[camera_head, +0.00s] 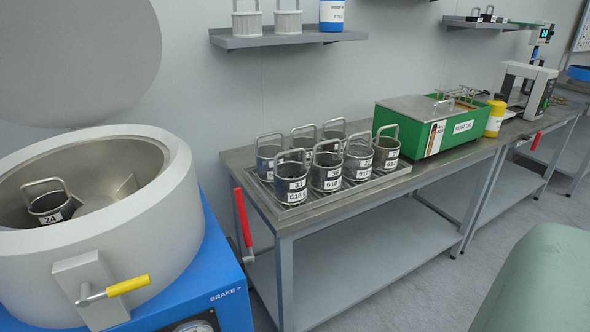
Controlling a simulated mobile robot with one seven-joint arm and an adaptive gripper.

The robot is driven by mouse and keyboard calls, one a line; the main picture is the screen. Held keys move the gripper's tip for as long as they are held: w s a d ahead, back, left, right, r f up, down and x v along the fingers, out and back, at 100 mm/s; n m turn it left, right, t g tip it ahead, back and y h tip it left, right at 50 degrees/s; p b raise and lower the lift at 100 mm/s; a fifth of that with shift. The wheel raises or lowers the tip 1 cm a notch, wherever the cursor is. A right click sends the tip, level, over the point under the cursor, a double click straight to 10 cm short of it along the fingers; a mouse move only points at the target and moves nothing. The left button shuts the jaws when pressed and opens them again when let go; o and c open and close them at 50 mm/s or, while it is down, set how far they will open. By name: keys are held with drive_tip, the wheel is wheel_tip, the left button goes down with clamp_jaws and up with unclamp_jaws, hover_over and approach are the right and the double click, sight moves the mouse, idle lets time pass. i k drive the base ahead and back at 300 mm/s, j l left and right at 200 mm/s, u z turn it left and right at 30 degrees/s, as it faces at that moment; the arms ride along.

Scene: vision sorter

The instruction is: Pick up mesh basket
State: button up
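Several dark cylindrical baskets with wire handles and white number labels stand upright in two rows on a draining tray (372,181) on the steel bench. The front-row baskets include one at the left end (291,170) and one at the right end (387,154). Another dark basket (48,207), labelled 24, sits inside the round grey drum (181,185) at left. Two pale baskets, a left one (247,24) and a right one (288,23), stand on the wall shelf, tops cut off by the frame. I cannot tell which basket is meant. My gripper is not in view.
A green box (458,136) with a metal lid and a yellow container (495,118) stand right of the tray. A red lever (243,216) sticks up at the bench's left end. The drum's round lid (75,60) stands open. Grey floor (432,282) shows before the bench.

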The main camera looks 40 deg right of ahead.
sight(326, 163)
drive_tip(key=l+z, duration=0.25)
drive_tip(key=l, duration=0.25)
drive_tip(key=i+l+z, duration=0.1)
drive_tip(key=l+z, duration=0.15)
drive_tip(key=l, duration=0.2)
drive_tip(key=i+l+z, duration=0.2)
drive_tip(key=l, duration=0.3)
drive_tip(key=l+z, duration=0.25)
drive_tip(key=l, duration=0.25)
drive_tip(key=i+l+z, duration=0.1)
drive_tip(key=i, duration=0.45)
